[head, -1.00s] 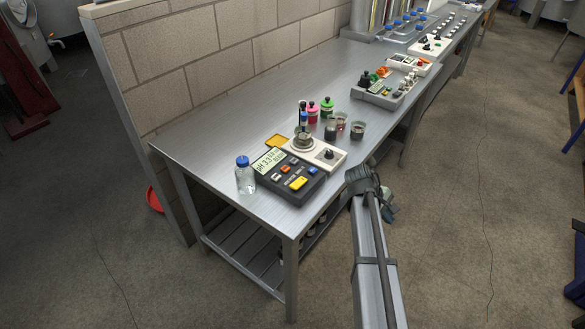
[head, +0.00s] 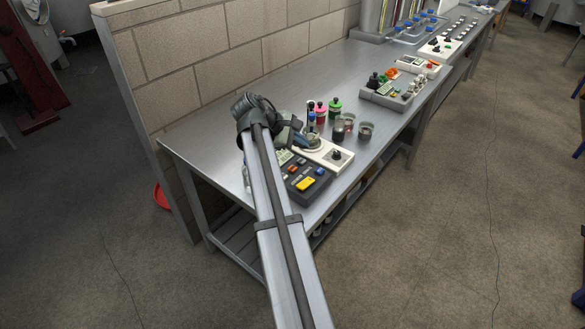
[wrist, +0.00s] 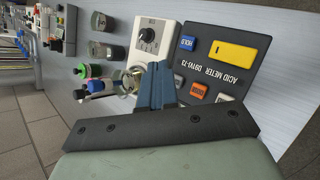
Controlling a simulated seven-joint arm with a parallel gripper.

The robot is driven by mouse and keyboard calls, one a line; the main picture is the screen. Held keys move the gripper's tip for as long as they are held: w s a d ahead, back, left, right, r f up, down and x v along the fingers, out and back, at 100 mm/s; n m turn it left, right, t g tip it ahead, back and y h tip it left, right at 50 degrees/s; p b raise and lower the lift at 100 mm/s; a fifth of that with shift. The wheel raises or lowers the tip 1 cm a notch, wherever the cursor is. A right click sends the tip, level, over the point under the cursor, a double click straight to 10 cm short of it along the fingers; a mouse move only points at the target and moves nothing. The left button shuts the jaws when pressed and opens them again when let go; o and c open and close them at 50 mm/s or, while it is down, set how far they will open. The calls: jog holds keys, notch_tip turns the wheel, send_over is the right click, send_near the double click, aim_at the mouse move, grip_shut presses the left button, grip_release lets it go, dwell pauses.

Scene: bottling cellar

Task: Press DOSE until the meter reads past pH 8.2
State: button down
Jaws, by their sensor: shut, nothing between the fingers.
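The dark acid meter (head: 309,188) lies near the front edge of the bench. My arm covers most of its display in the head view, so the reading cannot be made out. In the wrist view the meter (wrist: 244,82) shows a blue HOLD button (wrist: 187,43), a large yellow button (wrist: 233,50) and an orange button (wrist: 198,90) whose lettering looks like DOSE. My gripper (wrist: 157,68) is shut and empty. Its fingertips appear beside the meter's edge, near the white stirrer unit (wrist: 154,40). I cannot tell their height or any contact.
The white unit (head: 334,158) with a black knob stands beside the meter, with a small glass vessel on it. Bottles with pink (head: 321,111) and green (head: 334,107) caps and cups of dark liquid (head: 365,132) stand close behind.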

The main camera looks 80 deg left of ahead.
aim_at(289, 169)
jog(key=shift+s+a+r+n, duration=0.2)
jog(key=shift+s+r, duration=0.4)
jog(key=shift+s, duration=0.2)
jog(key=shift+s+a+r+n, duration=0.1)
jog(key=shift+s+a+r, duration=0.05)
jog(key=shift+s+r, duration=0.5)
jog(key=shift+s+f, duration=0.1)
jog(key=shift+f, duration=0.2)
jog(key=shift+f, duration=4.2)
jog(key=shift+f, duration=0.2)
jog(key=shift+f, duration=0.25)
jog(key=shift+f, duration=0.5)
jog(key=shift+s+r, duration=0.1)
jog(key=shift+r, duration=0.85)
jog(key=shift+r, duration=0.1)
